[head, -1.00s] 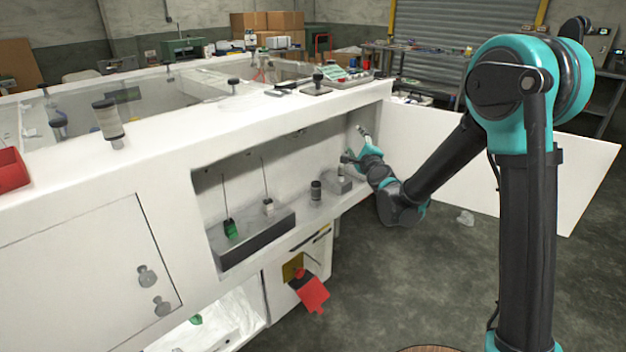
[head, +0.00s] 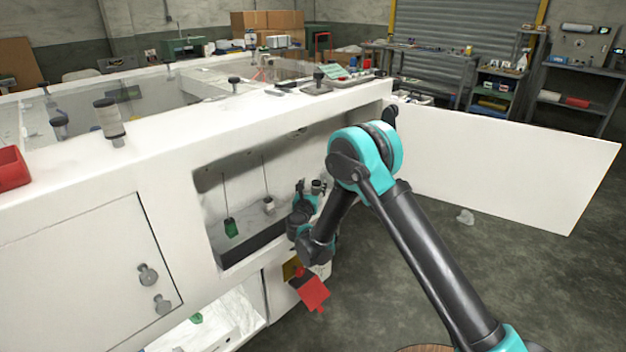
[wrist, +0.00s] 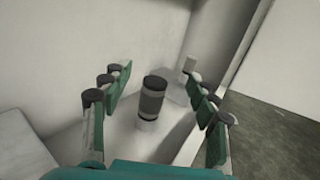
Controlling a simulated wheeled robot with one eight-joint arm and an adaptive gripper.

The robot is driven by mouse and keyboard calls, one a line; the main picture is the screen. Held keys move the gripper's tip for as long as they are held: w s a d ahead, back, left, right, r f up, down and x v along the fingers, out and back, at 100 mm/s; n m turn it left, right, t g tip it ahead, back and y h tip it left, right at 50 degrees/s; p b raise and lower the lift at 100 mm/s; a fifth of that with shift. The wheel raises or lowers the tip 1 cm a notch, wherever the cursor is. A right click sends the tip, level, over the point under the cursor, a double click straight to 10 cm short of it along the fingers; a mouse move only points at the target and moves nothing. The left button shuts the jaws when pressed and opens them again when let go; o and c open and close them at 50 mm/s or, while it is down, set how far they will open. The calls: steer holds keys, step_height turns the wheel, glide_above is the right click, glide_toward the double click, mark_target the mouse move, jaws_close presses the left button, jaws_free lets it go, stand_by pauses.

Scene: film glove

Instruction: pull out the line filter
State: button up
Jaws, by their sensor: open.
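The line filter seems to be the dark-capped grey cylinder (wrist: 152,100) with a pale band. It stands upright on the ledge of the recess, in the middle of the wrist view. In the head view only a bit of it (head: 318,186) shows beside my gripper (head: 308,188). In the wrist view my gripper (wrist: 156,75) is open, with its fingers to the left and right of the cylinder and clear gaps on both sides. The fingers do not appear to touch it.
A dark tray (head: 248,250) left of my gripper holds a green-based (head: 231,228) and a white-based rod (head: 268,205). A small pale block (wrist: 189,64) stands beyond the cylinder. The recess wall is close on the left. A white door panel (head: 510,165) stands open to the right.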

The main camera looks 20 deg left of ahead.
mark_target(315, 187)
step_height(315, 187, down, 5)
steer(key=w, duration=0.3)
steer(key=w+a, duration=0.1)
steer(key=w, duration=0.3)
steer(key=shift+w+a+r, duration=0.15)
steer(key=shift+w+a, duration=0.05)
steer(key=shift+c, duration=0.4)
steer(key=c, duration=1.2)
